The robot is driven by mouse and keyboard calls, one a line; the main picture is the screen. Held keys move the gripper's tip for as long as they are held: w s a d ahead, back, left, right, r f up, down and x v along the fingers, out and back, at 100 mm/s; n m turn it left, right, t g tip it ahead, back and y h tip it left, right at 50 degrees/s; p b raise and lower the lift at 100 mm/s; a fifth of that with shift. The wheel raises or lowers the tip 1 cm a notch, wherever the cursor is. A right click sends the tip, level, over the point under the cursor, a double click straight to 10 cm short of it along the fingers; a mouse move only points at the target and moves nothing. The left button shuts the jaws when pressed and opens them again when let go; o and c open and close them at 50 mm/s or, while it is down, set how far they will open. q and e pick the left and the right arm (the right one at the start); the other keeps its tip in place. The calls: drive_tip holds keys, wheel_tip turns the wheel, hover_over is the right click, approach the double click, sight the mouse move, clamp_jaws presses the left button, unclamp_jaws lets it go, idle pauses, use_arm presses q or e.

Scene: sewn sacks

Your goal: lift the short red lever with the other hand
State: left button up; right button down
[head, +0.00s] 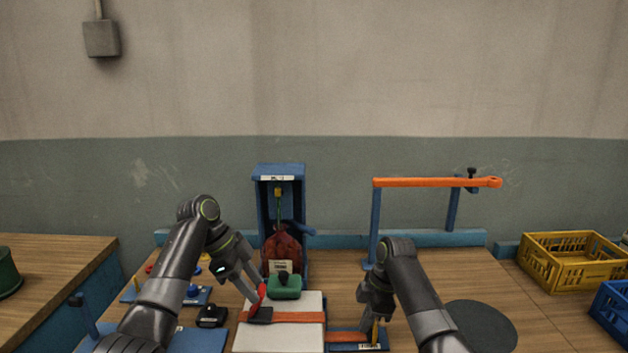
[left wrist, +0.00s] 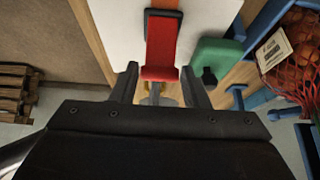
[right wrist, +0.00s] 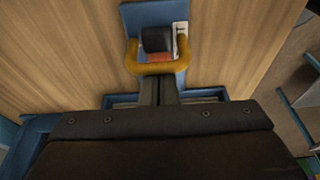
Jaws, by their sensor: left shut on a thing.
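The short red lever (left wrist: 160,45) is over a white slab (left wrist: 110,25) and tilts up toward my left gripper (left wrist: 160,88). My left gripper is shut on its free end. In the head view the lever (head: 261,291) shows at the left fingertips, beside a dark block (head: 260,315) on the slab. An orange strap (head: 295,317) crosses the slab. My right gripper (right wrist: 159,80) is shut at a yellow loop (right wrist: 132,66) around a black roller (right wrist: 156,40) on a blue plate (right wrist: 135,15). Its fingertips meet the loop's near bar.
A green block (head: 283,287) with a dark knob stands behind the slab, before a blue stand (head: 258,205) with a red net sack (head: 282,250). An orange bar (head: 420,182) spans blue posts at the right. A yellow crate (head: 570,258) is far right. A dark disc (head: 480,328) lies right of my right arm.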

use_arm(q)
drive_tip(key=shift+a, duration=0.75)
use_arm(e)
drive_tip(key=shift+d, duration=0.1)
use_arm(q)
drive_tip(key=shift+a+f, duration=0.1)
drive_tip(key=shift+a, duration=0.35)
drive_tip(key=c, duration=0.4)
use_arm(e)
drive_tip(key=shift+a, duration=0.2)
use_arm(q)
drive_tip(key=o, duration=1.2)
drive_tip(key=shift+d, duration=0.2)
use_arm(e)
drive_tip(key=shift+d, duration=0.15)
